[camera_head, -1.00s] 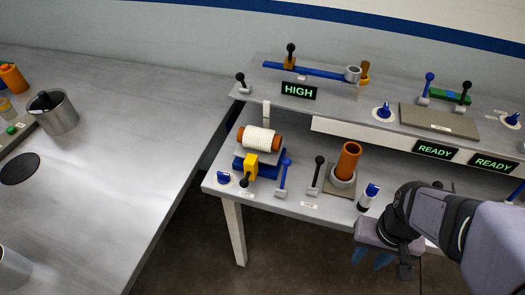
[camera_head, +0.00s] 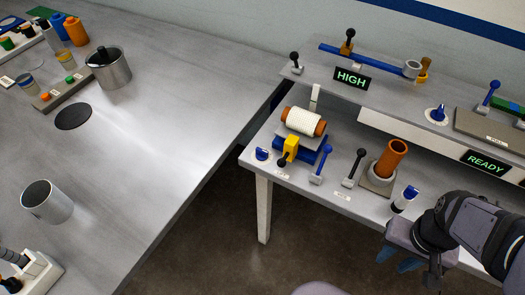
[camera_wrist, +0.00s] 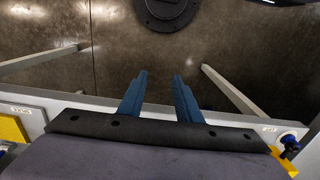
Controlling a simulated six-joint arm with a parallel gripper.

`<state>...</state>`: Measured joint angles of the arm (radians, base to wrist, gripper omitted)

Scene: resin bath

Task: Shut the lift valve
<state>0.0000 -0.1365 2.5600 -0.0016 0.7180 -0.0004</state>
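The lift valve is not certain, as the small labels are hard to read. Candidates stand at the lower shelf's front left in the head view: a blue round knob (camera_head: 263,154), a blue-handled lever (camera_head: 318,168) and a black-handled lever (camera_head: 354,168). My gripper (camera_head: 402,263) hangs off the shelf's front edge, to the right of these levers and below a white and blue cylinder (camera_head: 405,199). In the wrist view my gripper (camera_wrist: 160,78) has its two blue fingers apart, with nothing between them.
An orange tube (camera_head: 390,160) stands in a grey holder right of the levers. A white roll (camera_head: 304,122) lies behind them. The upper shelf carries a HIGH sign (camera_head: 351,78). The left table holds a metal cup (camera_head: 46,202) and pot (camera_head: 110,68). Open floor lies before the shelf.

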